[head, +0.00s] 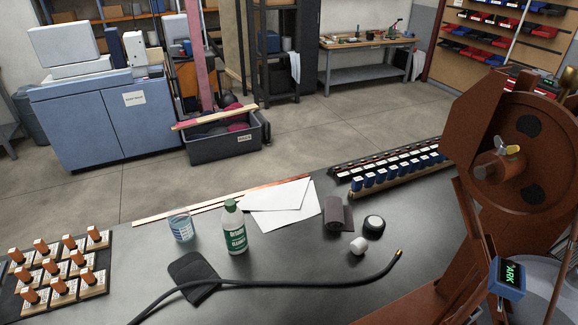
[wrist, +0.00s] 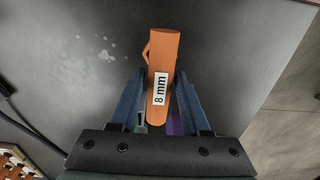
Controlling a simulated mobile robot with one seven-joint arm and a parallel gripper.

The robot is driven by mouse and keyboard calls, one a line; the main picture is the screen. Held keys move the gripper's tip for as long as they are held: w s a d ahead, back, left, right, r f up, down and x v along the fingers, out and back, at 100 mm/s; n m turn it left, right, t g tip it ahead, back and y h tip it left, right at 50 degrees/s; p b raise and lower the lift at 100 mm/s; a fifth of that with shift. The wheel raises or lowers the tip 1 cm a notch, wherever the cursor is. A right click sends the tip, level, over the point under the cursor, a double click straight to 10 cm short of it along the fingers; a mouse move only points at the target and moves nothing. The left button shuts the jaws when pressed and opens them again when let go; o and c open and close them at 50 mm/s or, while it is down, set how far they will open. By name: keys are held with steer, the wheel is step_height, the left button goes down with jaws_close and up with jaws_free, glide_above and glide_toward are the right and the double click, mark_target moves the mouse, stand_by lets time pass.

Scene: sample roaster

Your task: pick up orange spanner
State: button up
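An orange tool handle (wrist: 163,60) labelled "8 mm" shows in the wrist view. I take it to be the orange spanner, but no spanner jaw shows. It has a small orange loop on its left side. It runs between the two blue fingers of my gripper (wrist: 161,78), one finger on each side, close to it. I cannot tell whether the fingers press on it, or whether it touches the dark surface behind. My gripper does not show in the head view, and I cannot pick out this tool there.
In the head view, the dark bench (head: 290,270) holds a rack (head: 112,236) of orange-handled pieces, a green bottle (head: 235,228), a glass (head: 181,227), a black hose (head: 300,283) and a row of blue pieces (head: 400,172). A large brown machine (head: 525,140) stands right.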

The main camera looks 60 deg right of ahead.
jaws_close()
stand_by(1.1)
